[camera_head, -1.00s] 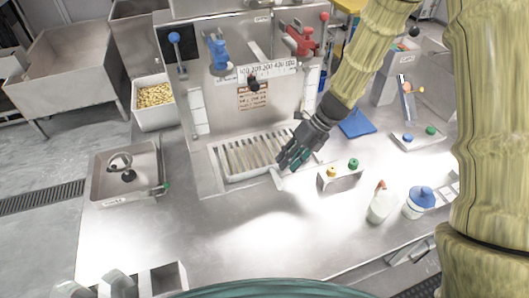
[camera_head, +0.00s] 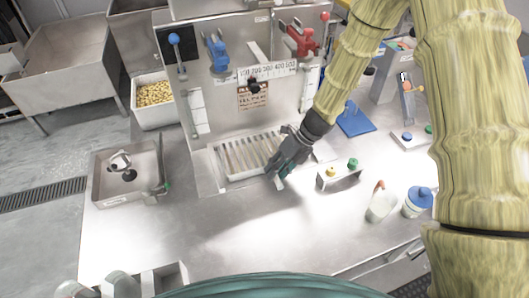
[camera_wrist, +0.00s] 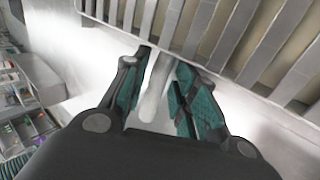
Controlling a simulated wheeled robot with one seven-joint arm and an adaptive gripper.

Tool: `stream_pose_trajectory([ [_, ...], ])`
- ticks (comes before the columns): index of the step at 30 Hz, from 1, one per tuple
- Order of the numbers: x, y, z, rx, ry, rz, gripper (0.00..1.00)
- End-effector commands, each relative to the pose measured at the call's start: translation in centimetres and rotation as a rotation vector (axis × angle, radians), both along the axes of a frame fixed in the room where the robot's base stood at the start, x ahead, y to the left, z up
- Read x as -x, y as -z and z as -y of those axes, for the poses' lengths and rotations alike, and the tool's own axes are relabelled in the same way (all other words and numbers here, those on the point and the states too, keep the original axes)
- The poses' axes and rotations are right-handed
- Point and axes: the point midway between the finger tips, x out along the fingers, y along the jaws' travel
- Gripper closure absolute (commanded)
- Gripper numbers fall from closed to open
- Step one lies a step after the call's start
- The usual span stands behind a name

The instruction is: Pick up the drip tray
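The drip tray (camera_head: 241,156) is a pale, slatted metal tray set in the recess at the foot of the steel machine. Its slats (camera_wrist: 215,32) fill the top right of the wrist view. My gripper (camera_head: 275,181) is at the tray's front right corner, low over the table. In the wrist view my gripper (camera_wrist: 164,62) has its two teal-padded fingers apart. A pale bar-like handle (camera_wrist: 154,92) lies between them, with a gap showing on at least one side. I cannot tell whether either finger touches it.
A small stand with yellow and green knobs (camera_head: 338,179) is right of my gripper. A steel box (camera_head: 128,176) is at the left. The table's front middle is clear.

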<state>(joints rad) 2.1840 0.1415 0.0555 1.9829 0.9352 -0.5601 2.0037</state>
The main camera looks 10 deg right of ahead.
Motion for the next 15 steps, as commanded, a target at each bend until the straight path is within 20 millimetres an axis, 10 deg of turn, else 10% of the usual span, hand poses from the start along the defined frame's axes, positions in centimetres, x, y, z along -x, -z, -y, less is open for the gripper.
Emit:
stream_pose_trajectory([
  [7, 0.00, 0.01, 0.04, 0.000, 0.001, -0.001, 1.00],
  [15, -0.03, -0.07, 0.01, 0.000, 0.001, 0.001, 1.00],
])
